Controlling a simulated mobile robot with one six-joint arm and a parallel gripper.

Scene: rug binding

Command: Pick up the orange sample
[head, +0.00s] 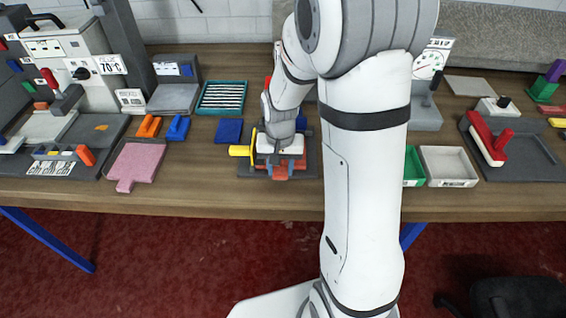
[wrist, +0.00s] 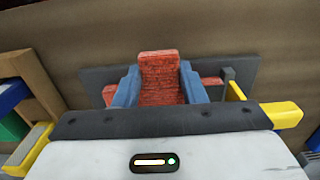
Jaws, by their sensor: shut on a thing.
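The orange sample (wrist: 159,68) is a reddish-orange, woven-looking piece, and it shows in the wrist view between the two blue fingers of my gripper (wrist: 160,88). My gripper is shut on it. More of the same reddish material shows beside the fingers, over a dark grey plate (wrist: 102,76). In the head view my gripper (head: 280,170) is low over a dark fixture near the table's front edge, and a reddish part of the sample (head: 299,164) shows around it. The gripper body hides much of the sample, and I cannot tell whether it touches the plate.
A yellow handle (head: 240,151) sticks out left of the fixture. A pink tabbed sample (head: 137,163) lies further left, near orange (head: 149,126) and blue (head: 178,128) blocks. My arm hides the table's middle.

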